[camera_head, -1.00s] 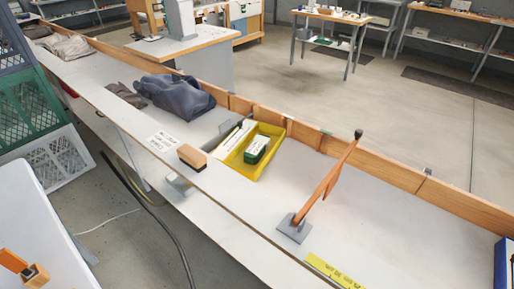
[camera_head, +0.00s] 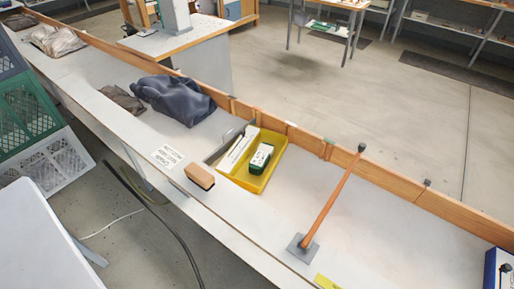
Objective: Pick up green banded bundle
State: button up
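The green banded bundle (camera_head: 261,158) is a small block with a white top and green sides. It lies in the yellow tray (camera_head: 257,185) on the long pale bench, toward the tray's right side. A long white item (camera_head: 239,148) lies beside it on the left inside the tray. My gripper is not in view.
A wood-topped block (camera_head: 200,177) sits at the bench's front edge. An orange rod (camera_head: 330,205) on a grey base plate (camera_head: 301,247) leans right of the tray. A dark blue cloth heap (camera_head: 176,98) lies left. A low wooden rail (camera_head: 385,178) runs along the back.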

aim_at(256, 166)
jog(key=i+j, duration=0.25)
jog(key=i, duration=0.2)
jog(key=i+j, duration=0.2)
jog(key=i, duration=0.2)
jog(key=i+j, duration=0.25)
jog(key=i, duration=0.2)
jog(key=i+j, duration=0.2)
jog(key=i, duration=0.25)
jog(key=z, duration=0.05)
